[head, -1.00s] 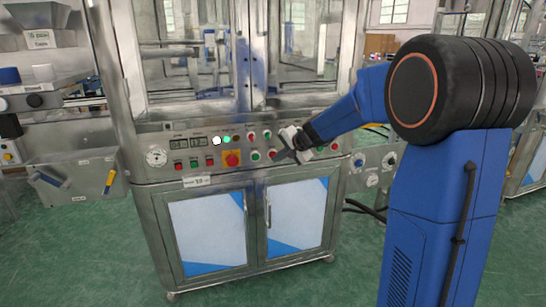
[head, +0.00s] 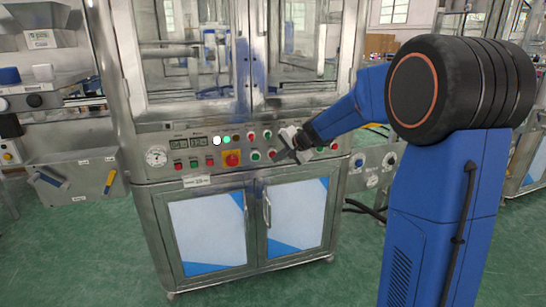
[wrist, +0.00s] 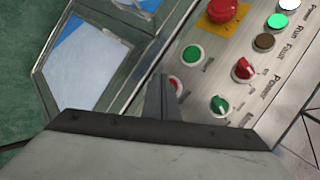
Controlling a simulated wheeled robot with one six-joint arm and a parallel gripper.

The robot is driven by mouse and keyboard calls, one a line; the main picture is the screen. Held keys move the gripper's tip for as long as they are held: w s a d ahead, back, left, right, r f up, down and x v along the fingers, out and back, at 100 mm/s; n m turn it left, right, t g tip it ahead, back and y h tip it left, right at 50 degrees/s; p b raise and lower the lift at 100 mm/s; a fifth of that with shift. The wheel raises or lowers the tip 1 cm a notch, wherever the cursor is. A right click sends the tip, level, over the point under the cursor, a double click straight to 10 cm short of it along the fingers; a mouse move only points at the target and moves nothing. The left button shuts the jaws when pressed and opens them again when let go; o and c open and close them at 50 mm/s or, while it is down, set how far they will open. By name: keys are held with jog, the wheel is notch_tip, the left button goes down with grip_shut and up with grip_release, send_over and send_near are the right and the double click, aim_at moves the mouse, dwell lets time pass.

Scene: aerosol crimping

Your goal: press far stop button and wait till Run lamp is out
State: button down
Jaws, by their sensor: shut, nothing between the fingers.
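The control panel (head: 168,140) runs across the machine's front. In the wrist view, the green lamp labelled Run (wrist: 277,21) is lit; it also glows in the head view (head: 227,139). My gripper (head: 281,156) is shut and empty, its fingertips low at the panel. In the wrist view, the fingertips (wrist: 163,82) overlap a red button (wrist: 176,85), which they partly hide; I cannot tell whether they touch it. The button also shows in the head view (head: 273,154). A green button (wrist: 193,55) sits beside it, clear of the fingers.
A large red mushroom button (wrist: 222,10) on a yellow plate is left of the gripper in the head view. A white lamp (head: 216,141) is lit and the Fault lamp (wrist: 264,41) is dark. Red (wrist: 243,68) and green (wrist: 220,105) knobs stick out near the fingers.

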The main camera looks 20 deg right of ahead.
jog(key=shift+w, duration=0.8)
dwell(0.8)
dwell(0.3)
jog(key=shift+s, duration=3.3)
